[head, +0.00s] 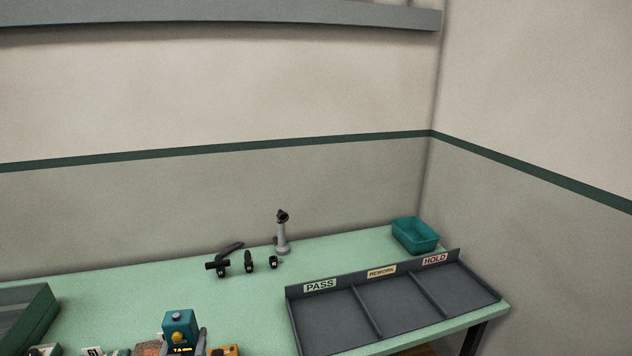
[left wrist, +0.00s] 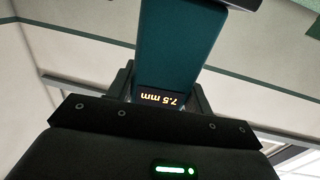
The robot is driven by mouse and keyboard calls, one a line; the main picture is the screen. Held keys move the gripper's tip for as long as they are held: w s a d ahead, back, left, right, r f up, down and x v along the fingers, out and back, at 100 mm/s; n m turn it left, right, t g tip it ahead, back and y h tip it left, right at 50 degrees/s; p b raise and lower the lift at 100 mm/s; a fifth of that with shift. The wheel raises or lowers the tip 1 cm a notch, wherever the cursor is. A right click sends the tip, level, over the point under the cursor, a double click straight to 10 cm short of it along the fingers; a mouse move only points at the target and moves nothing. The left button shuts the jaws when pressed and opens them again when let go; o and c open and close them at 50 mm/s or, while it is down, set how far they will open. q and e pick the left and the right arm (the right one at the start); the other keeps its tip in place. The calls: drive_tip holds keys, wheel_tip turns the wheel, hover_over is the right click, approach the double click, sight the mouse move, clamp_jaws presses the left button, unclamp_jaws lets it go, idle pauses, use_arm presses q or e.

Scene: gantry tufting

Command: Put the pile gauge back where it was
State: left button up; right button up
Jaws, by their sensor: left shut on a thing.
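The pile gauge (head: 180,325) is a teal block with a lit amber display, low in the head view. My left gripper (head: 185,346) is shut on it, with grey fingers at its sides. In the left wrist view the gauge (left wrist: 180,45) stands out from between the jaws (left wrist: 165,92), and its display reads 7.5 mm, upside down. The gauge's lower end is cut off or hidden in the head view, so I cannot tell whether it touches the table. My right gripper is not in view.
A grey sorting tray (head: 331,326) marked PASS, REWORK and HOLD looks empty on the green table (head: 120,300). A green box (head: 40,325) is at left. An orange item (head: 226,350) lies near the gauge.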

use_arm(q)
drive_tip(key=s+d+f+m+h+b, duration=0.2)
drive_tip(key=s+d+f+h+b, duration=0.1)
drive_tip(key=d+b, duration=0.4)
drive_tip(key=f+h+b, duration=0.1)
drive_tip(key=b, duration=0.1)
drive_tip(key=shift+d+f+m+b, duration=0.25)
drive_tip(key=shift+d+m+b, duration=0.05)
drive_tip(key=shift+d+b, duration=0.1)
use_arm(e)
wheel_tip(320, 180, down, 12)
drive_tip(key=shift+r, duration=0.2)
use_arm(q)
drive_tip(key=shift+s, duration=0.15)
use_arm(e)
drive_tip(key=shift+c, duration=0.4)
